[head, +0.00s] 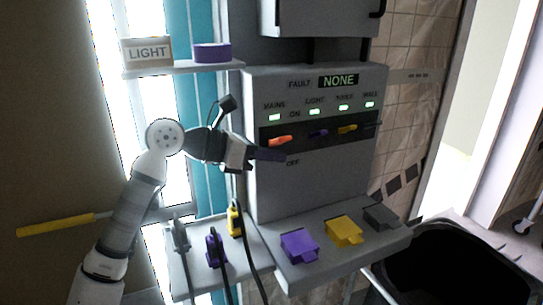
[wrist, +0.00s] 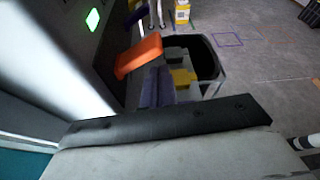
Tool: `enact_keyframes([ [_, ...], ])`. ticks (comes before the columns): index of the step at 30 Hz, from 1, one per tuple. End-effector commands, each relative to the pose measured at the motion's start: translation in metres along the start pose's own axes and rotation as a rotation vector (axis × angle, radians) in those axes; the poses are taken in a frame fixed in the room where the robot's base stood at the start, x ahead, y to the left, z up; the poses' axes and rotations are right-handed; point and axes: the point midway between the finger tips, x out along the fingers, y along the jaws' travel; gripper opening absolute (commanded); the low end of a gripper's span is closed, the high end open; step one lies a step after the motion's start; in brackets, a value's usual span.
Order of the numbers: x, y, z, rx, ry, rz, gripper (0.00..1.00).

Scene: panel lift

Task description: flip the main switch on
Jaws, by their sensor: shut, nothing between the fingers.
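The main switch is an orange lever (head: 280,141) under the MAINS label on the grey panel (head: 330,185). It sticks out between the ON and OFF marks, tilted slightly up toward ON. The green lamp (head: 275,117) above it is lit. In the wrist view the orange lever (wrist: 138,57) is large and close, beyond my fingers. My gripper (head: 270,154) is shut and empty, just below the lever in the head view.
Purple (head: 319,133) and yellow (head: 347,129) levers stand to the right, lamps above lit. The fault display (head: 338,81) reads NONE. A ledge below carries purple (head: 299,246), yellow (head: 344,231) and grey (head: 380,217) blocks. A black bin (head: 450,265) stands lower right.

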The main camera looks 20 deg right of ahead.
Motion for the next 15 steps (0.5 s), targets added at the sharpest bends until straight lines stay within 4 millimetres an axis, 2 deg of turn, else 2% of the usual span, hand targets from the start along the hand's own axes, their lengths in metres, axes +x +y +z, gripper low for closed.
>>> enact_keyframes([
  [8, -0.004, -0.002, 0.012, 0.002, 0.000, 0.001, 0.00],
  [15, -0.005, -0.002, 0.014, 0.002, 0.000, 0.001, 0.00],
])
